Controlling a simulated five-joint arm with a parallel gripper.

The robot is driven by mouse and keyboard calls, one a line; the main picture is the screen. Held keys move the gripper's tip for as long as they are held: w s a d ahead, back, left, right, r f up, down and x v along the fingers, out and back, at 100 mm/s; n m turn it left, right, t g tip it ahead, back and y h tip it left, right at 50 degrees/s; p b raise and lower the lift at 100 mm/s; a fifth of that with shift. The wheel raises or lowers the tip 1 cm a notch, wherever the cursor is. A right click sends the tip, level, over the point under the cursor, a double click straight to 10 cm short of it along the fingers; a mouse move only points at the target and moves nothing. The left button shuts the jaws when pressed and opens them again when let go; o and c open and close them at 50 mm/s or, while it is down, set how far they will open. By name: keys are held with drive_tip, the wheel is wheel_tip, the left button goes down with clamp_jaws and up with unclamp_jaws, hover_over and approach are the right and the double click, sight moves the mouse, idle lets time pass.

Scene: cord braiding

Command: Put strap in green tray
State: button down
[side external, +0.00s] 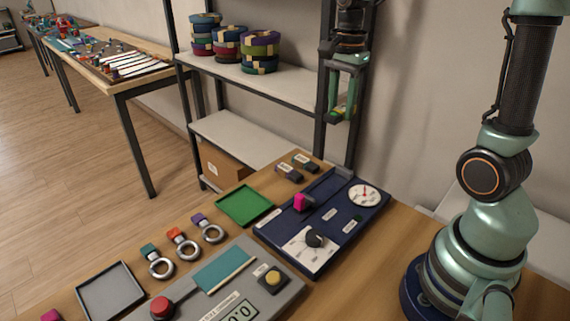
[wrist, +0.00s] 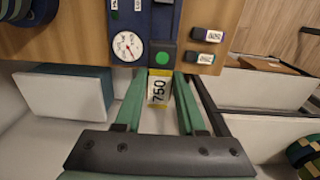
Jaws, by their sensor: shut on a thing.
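The green tray (side external: 245,205) lies flat and empty on the wooden bench, left of the dark blue panel. My gripper (side external: 341,114) is up high beside the shelf rack, behind and to the right of the tray. It is shut on a small yellow piece with a white label reading 750 (wrist: 158,90). In the wrist view, this piece sits between the green fingertips (wrist: 160,76). I cannot tell for sure whether this piece is the strap. The tray is not seen in the wrist view.
The blue panel (side external: 280,229) carries a pink block, knob and dial. A grey tray (side external: 111,291), several tagged rings (side external: 183,244) and a grey console (side external: 205,285) lie in front. Coloured coils (side external: 228,40) stand on the rack shelf; rack posts are close to my gripper.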

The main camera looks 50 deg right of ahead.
drive_tip(key=shift+w+a+r, duration=0.1)
drive_tip(key=shift+w+a, duration=0.1)
drive_tip(key=shift+w, duration=0.05)
drive_tip(key=w+a+f+n, duration=0.7)
drive_tip(key=w+a+n, duration=0.1)
drive_tip(key=a+n, duration=0.15)
drive_tip(key=n, duration=0.8)
approach(245, 205)
drive_tip(key=shift+d, duration=0.3)
drive_tip(key=shift+a+f+n, duration=0.25)
drive_tip(key=shift+a+f, duration=0.15)
drive_tip(key=shift+f, duration=2.65)
drive_tip(key=shift+f, duration=0.25)
drive_tip(key=shift+c, duration=2.1)
unclamp_jaws()
drive_tip(key=shift+r, duration=0.1)
